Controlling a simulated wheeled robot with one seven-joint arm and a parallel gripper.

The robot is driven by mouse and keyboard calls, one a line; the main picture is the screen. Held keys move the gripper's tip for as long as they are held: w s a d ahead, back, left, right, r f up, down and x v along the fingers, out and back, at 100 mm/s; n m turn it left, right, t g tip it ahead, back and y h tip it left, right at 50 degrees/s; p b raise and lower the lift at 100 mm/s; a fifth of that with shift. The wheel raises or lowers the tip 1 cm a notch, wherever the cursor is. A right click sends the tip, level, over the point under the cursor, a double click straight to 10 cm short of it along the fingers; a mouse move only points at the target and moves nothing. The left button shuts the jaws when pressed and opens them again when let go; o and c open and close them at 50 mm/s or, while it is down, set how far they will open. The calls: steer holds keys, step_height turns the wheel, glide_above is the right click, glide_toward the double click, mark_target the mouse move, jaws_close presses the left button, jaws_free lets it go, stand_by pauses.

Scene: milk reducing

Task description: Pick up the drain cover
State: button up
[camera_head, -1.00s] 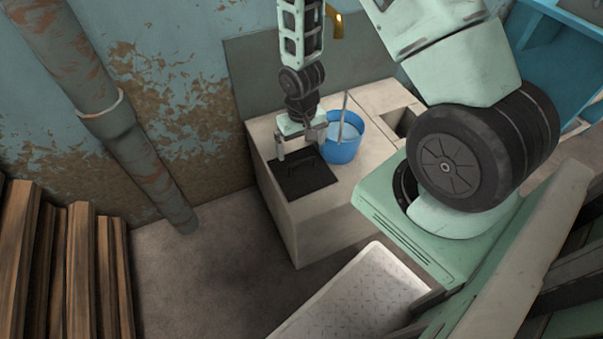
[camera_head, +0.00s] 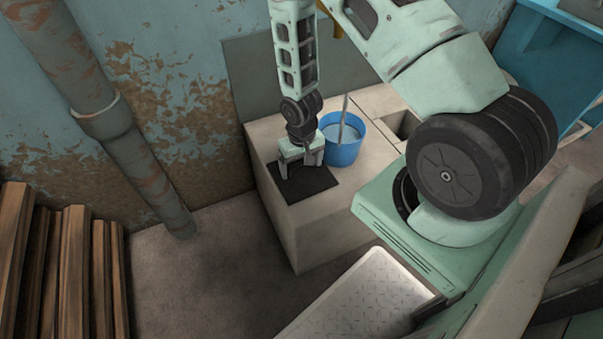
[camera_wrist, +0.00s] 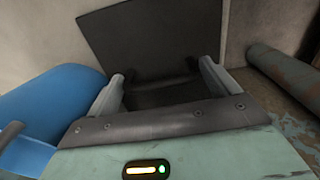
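The drain cover (camera_head: 312,187) is a flat, dark square plate on top of the pale block. My gripper (camera_head: 301,168) points down at the cover, with its fingertips at or just above the plate. In the wrist view the cover (camera_wrist: 150,35) fills the upper middle. The gripper (camera_wrist: 163,80) is open there, its two grey fingers wide apart over the dark plate. A dark raised part, probably the cover's handle, lies between the fingers, partly hidden by the gripper body. I cannot tell whether the fingers touch it.
A blue bucket (camera_head: 341,150) with a stick in it stands right beside my gripper on the block (camera_head: 330,225). A square opening (camera_head: 407,125) lies to its right. A pipe (camera_head: 130,150) and wooden planks (camera_head: 60,270) are on the left.

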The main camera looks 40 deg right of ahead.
steer(key=c, duration=0.7)
steer(key=shift+c, duration=0.2)
